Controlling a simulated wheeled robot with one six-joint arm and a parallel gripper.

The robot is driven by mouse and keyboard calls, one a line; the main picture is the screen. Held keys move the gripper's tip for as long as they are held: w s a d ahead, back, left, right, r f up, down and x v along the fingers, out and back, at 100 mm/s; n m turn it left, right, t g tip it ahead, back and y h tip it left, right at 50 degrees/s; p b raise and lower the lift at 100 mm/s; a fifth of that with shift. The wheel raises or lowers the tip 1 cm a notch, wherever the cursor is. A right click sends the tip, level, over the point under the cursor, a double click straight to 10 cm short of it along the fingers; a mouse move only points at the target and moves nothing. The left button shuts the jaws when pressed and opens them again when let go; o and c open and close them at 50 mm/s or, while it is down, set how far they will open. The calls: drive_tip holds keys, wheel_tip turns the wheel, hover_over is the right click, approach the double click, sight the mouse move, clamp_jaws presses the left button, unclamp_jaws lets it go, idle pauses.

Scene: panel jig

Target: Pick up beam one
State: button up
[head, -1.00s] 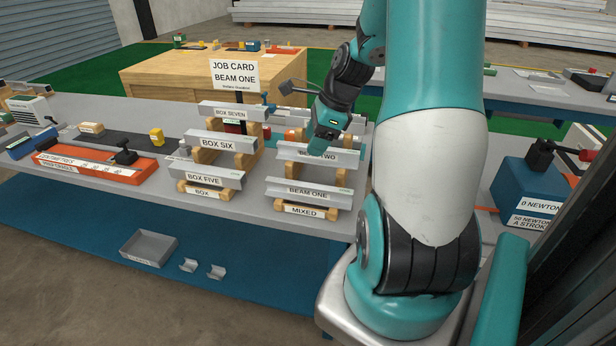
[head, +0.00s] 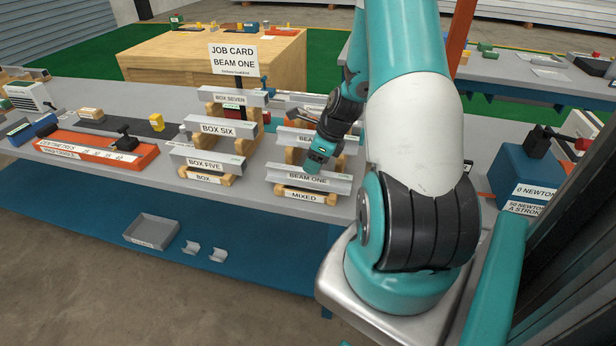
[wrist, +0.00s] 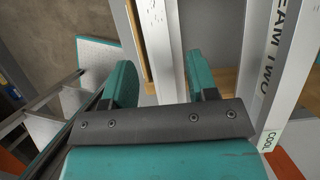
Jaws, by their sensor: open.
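Beam one (head: 290,174) is a grey metal beam with a white name label, lying on the lowest front step of the rack marked MIXED. My gripper (head: 314,166) is right over it, pointing down, and hides part of its back edge. In the wrist view my gripper (wrist: 161,76) is open, with one teal finger on each side of a grey beam, which fits beam one (wrist: 160,40). Whether the fingers touch it cannot be told. Beam two (wrist: 281,60) lies parallel on the right in the wrist view, outside the fingers.
Beam two (head: 345,142) and further beams sit on the higher steps behind. The box rack at left holds box five (head: 222,166), box six (head: 220,126) and box seven (head: 232,98). A job card (head: 233,58) reading BEAM ONE stands behind them.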

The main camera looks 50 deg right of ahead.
sight(308, 177)
drive_tip(key=shift+p+x, duration=0.45)
drive_tip(key=shift+x, duration=1.95)
drive_tip(key=shift+d, duration=0.15)
clamp_jaws()
drive_tip(key=shift+r, duration=0.1)
